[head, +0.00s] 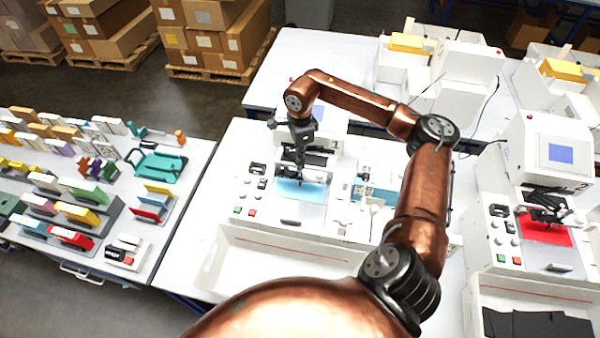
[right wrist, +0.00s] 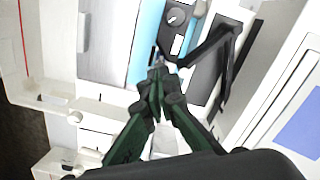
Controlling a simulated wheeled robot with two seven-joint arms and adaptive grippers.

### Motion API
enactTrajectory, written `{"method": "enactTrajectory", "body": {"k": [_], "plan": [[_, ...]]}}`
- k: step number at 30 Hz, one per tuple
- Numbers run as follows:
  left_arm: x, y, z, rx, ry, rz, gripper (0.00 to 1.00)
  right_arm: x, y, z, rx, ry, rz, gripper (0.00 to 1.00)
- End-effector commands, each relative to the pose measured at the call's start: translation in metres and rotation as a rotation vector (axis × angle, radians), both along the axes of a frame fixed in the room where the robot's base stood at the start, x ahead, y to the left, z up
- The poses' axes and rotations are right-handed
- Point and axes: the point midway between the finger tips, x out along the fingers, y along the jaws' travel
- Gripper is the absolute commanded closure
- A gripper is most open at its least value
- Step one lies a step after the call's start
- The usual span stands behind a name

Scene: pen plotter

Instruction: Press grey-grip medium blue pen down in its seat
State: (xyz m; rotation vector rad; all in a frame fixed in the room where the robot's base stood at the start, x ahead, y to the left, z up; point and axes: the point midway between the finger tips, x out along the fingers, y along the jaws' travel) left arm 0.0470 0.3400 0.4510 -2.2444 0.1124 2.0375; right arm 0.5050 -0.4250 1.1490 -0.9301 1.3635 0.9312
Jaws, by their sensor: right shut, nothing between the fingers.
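My right gripper (head: 300,170) reaches down from above to the pen carriage of the near plotter (head: 325,150), which has a light blue sheet (head: 297,192) on its bed. In the right wrist view the dark green fingers of my right gripper (right wrist: 157,74) are closed together with nothing between them. Their tips are at a small grey-and-dark part (right wrist: 157,56) by the blue sheet (right wrist: 148,38), probably the top of the pen in its seat. The fingers hide most of it, so I cannot tell its colour, depth or contact. My left gripper is not in view.
A second plotter with a red sheet (head: 545,232) stands at the right. The left table holds several coloured boxes and a teal tray (head: 158,163). A white open bin (head: 290,262) fronts the near plotter. A black bar (right wrist: 213,48) lies close right of the fingers.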

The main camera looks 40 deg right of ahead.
Motion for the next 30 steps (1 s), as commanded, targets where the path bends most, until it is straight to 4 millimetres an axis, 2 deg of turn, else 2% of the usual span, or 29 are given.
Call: {"method": "enactTrajectory", "body": {"k": [21, 30], "plan": [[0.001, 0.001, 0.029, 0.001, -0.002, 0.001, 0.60, 0.000, 0.000, 0.055, -0.001, -0.002, 0.000, 1.00], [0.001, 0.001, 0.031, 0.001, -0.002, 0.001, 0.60, 0.000, 0.000, 0.059, 0.000, -0.001, 0.000, 1.00]]}}
